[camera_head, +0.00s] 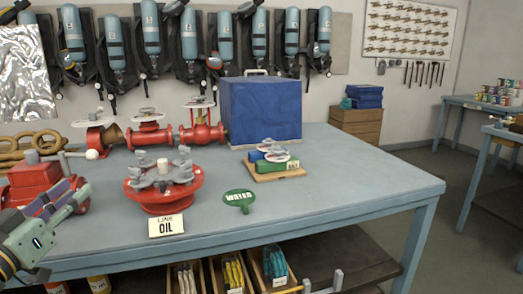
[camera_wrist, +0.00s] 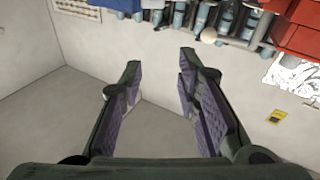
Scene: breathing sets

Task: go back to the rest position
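My gripper (camera_head: 72,200) shows at the lower left edge of the head view, in front of the table's left end and near a red fitting. Its purple-padded fingers point up and to the right in that view. In the wrist view my gripper (camera_wrist: 160,62) is open, with a wide gap between the fingers and nothing held. Behind the gap is only the pale wall. The rest of my arm is mostly outside the head view.
Breathing sets (camera_head: 227,38) hang on the wall. The table's right front is clear.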

